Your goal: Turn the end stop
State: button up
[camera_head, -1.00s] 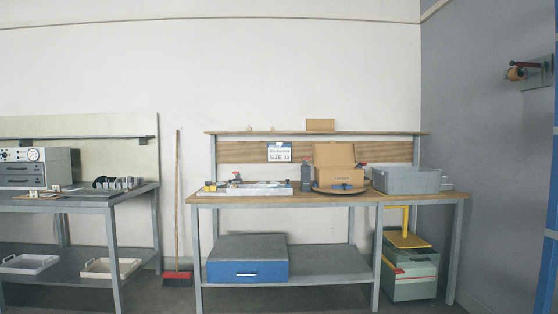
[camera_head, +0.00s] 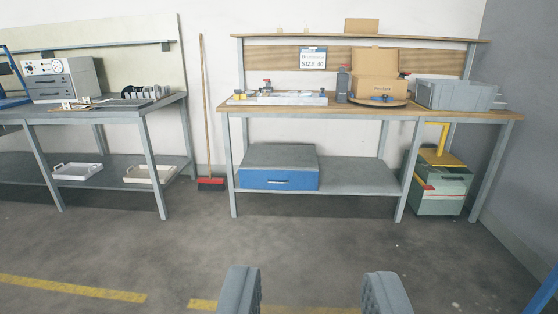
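My gripper (camera_head: 312,290) shows at the bottom edge of the view, with its two grey fingers wide apart and nothing between them. It is far from the workbench (camera_head: 360,115) at the back wall. On the left part of that bench lies a flat pale fixture (camera_head: 285,99) with small parts on it. A small red-topped part (camera_head: 266,84) stands on it, and a small yellow and dark part is at its left end. They are too small to tell which one is the end stop or how it is turned.
A dark bottle (camera_head: 343,82), a cardboard box (camera_head: 376,87) on a round board and a grey bin (camera_head: 455,94) stand on the bench. A second bench (camera_head: 70,110) is at left, with a broom (camera_head: 207,120) between. The floor (camera_head: 300,240) ahead is clear.

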aim_at(238, 96)
jog(key=i+j+u, duration=0.4)
jog(key=i, duration=0.45)
jog(key=i+u, duration=0.4)
jog(key=i, duration=1.4)
jog(key=i+j+z, duration=0.1)
jog(key=i, duration=0.85)
jog(key=i+z, duration=0.25)
jog(key=i, duration=0.15)
jog(key=i+j+z, duration=0.25)
jog(key=i, duration=0.15)
jog(key=i+j+z, duration=0.25)
jog(key=i, duration=0.15)
